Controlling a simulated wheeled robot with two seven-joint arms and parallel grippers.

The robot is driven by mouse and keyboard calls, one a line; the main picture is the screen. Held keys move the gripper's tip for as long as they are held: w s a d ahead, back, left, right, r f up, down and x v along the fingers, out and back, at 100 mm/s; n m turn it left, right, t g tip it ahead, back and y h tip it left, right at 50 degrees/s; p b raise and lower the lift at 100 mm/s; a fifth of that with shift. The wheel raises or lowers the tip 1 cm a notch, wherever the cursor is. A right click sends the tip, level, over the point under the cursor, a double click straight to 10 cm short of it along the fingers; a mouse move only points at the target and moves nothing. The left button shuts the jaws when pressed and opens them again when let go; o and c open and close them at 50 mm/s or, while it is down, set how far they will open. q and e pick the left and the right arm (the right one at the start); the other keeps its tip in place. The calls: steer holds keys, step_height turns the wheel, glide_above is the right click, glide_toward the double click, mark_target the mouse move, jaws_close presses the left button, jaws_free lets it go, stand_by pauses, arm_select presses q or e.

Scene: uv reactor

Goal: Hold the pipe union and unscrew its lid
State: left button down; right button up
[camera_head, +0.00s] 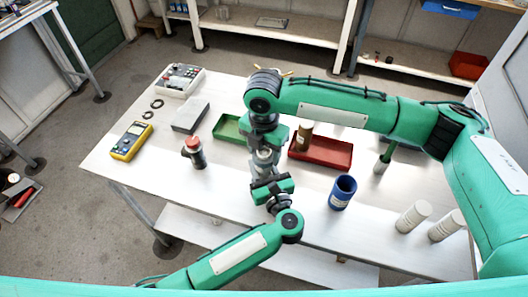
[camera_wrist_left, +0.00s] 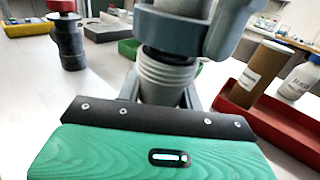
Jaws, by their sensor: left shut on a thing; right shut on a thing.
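The pipe union (camera_head: 264,157) is a grey ridged piece standing upright near the middle of the table, mostly hidden between my two grippers. In the left wrist view its ribbed body (camera_wrist_left: 168,80) shows close up. My left gripper (camera_head: 265,171) reaches it from the near side and is shut on its lower part. My right gripper (camera_head: 267,143) comes down from above and is shut around its top, where the lid is. The right gripper's grey fingers (camera_wrist_left: 180,28) also show in the left wrist view and cover the lid, so its thread engagement cannot be told.
A dark fitting with a red top (camera_head: 193,152) stands to the left. Behind are a green tray (camera_head: 229,128) and a red tray (camera_head: 330,160) with a brown jar (camera_head: 304,137). A blue cup (camera_head: 342,192) and white cylinders (camera_head: 413,216) stand right. The left front table is clear.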

mark_target(264, 151)
steer(key=shift+r, duration=0.2)
steer(key=shift+r, duration=2)
arm_select(q)
steer(key=c, duration=0.8)
jaws_free()
steer(key=shift+c, duration=0.2)
steer(key=shift+s, duration=0.1)
